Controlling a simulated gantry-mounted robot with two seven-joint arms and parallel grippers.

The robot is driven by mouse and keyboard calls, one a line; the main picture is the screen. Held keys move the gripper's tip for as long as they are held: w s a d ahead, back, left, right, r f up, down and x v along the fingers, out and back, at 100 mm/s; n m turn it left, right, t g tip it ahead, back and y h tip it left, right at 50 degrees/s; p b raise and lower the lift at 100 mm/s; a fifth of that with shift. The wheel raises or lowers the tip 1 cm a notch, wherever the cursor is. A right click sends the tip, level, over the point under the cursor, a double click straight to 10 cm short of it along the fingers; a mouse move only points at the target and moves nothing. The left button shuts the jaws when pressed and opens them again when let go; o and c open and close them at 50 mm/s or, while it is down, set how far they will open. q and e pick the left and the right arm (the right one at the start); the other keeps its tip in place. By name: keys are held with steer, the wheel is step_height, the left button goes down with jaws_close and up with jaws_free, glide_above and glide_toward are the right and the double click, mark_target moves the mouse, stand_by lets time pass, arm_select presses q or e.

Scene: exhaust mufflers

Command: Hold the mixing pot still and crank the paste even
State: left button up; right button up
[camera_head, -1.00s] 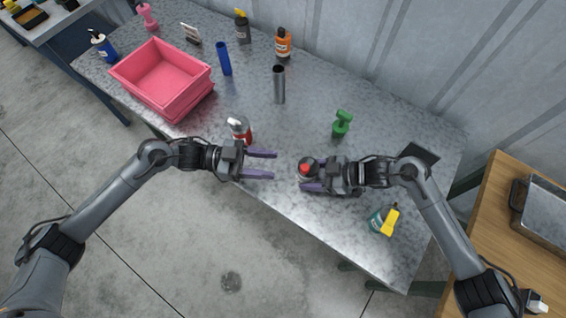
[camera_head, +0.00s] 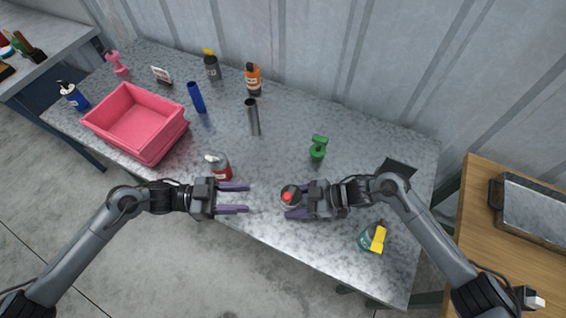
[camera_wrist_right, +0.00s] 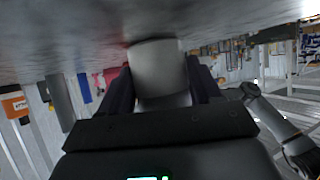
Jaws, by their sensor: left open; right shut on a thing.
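The mixing pot is a small grey round pot with a red knob on top (camera_head: 290,196). It stands near the front edge of the metal table (camera_head: 262,180). My right gripper (camera_head: 291,206) is shut on the pot from the right. In the right wrist view the pot is a pale grey cylinder (camera_wrist_right: 158,72) between the two dark fingers. My left gripper (camera_head: 247,198) is open and empty, with its purple fingers pointing right toward the pot, a short gap away. A crank handle cannot be made out in the head view.
A red and silver container (camera_head: 221,168) stands just behind my left gripper. A pink bin (camera_head: 175,140) is at left. The middle of the table is clear.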

stand_by(0.3)
steer(key=o, duration=0.9)
steer(key=shift+d+r, duration=0.1)
